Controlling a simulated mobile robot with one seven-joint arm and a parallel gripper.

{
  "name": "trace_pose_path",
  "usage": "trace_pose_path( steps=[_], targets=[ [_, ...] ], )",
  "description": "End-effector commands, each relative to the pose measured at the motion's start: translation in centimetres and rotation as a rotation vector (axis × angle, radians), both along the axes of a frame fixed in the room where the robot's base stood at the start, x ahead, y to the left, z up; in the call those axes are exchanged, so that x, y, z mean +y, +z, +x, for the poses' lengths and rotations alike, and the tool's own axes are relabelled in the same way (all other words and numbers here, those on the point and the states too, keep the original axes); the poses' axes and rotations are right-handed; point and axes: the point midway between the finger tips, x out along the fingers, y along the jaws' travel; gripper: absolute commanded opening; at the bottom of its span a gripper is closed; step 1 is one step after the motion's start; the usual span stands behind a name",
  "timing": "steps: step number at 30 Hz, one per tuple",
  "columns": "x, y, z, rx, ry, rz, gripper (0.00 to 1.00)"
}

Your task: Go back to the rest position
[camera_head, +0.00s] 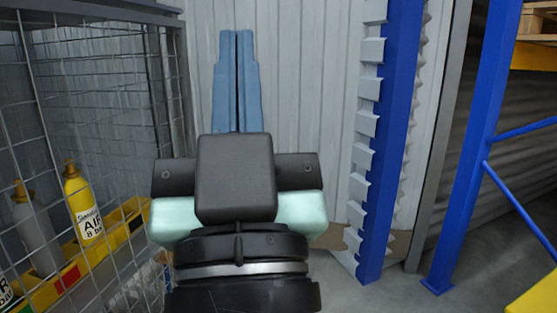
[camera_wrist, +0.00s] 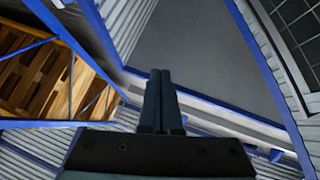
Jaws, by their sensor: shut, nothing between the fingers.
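My gripper (camera_head: 238,80) is in the upper middle of the head view, with its two blue fingers pointing up and away. The fingers lie side by side with only a thin dark line between them, and they hold nothing. In the wrist view my gripper (camera_wrist: 161,75) points toward a plain grey surface, and its fingers are together there too. Nothing touches the fingertips in either view. My arm's wrist covers the middle of the head view and hides what is behind it.
A wire mesh cage (camera_head: 95,100) stands close on the left, with a yellow air cylinder (camera_head: 80,200) and a grey cylinder (camera_head: 35,235) behind it. A blue post (camera_head: 393,130) and a blue rack upright (camera_head: 480,150) stand on the right. Grey floor (camera_head: 400,290) shows between them.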

Motion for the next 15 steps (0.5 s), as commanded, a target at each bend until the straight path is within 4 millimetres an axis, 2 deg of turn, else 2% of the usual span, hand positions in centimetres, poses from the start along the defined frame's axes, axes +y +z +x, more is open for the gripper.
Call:
trace_pose_path(
  steps=[1,3,11,15],
  targets=[
    [-1.6,2.0,-1.2,-0.042,-0.063,0.002,0.00],
    [-3.7,4.1,-2.6,-0.084,-0.146,0.010,0.00],
    [-3.2,10.4,-2.1,-0.066,-0.131,0.005,0.00],
    [-3.2,14.5,-2.1,-0.066,-0.129,0.006,0.00]
  ],
)
